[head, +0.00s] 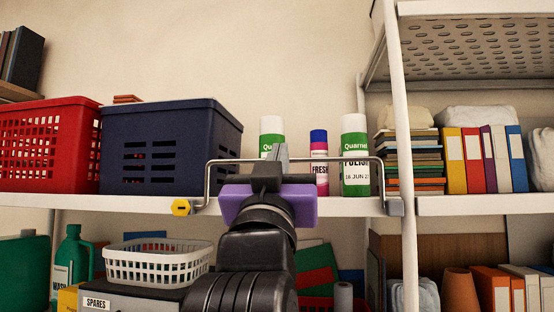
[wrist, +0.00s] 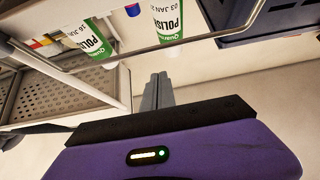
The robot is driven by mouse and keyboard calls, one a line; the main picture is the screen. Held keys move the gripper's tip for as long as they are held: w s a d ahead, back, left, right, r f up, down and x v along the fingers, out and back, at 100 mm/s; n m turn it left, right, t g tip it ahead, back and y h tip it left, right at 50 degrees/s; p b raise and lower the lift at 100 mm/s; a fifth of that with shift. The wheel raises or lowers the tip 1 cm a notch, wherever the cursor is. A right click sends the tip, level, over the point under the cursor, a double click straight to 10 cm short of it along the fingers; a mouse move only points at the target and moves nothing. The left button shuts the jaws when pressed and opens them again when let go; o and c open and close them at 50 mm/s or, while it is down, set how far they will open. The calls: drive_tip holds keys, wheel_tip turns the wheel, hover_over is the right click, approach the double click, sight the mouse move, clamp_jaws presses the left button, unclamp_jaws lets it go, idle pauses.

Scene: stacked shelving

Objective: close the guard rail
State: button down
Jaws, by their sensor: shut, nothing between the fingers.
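The guard rail (head: 345,160) is a thin grey wire frame rising from the front edge of the middle shelf (head: 105,202), in front of several spray cans. Grey brackets sit at its feet, with a yellow hexagonal piece (head: 181,207) by the left one. I cannot tell how far it leans. In the wrist view, which is upside down, the rail (wrist: 205,48) crosses just above my fingertips. My gripper (head: 283,152), purple and black, is shut and empty. It overlaps the middle of the rail in the head view; contact is not clear. It also shows in the wrist view (wrist: 157,82).
Behind the rail stand green-and-white cans (head: 355,160) and a pink-and-blue can (head: 319,165). A navy crate (head: 165,125) stands left of the rail, beside a red crate (head: 45,115). A white upright post (head: 402,120) rises at right. A white basket (head: 158,262) sits below.

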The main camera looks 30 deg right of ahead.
drive_tip(key=r+b+v, duration=0.1)
drive_tip(key=b+v, duration=0.3)
drive_tip(key=v, duration=0.6)
drive_tip(key=shift+s+a, duration=0.35)
drive_tip(key=shift+s, duration=0.15)
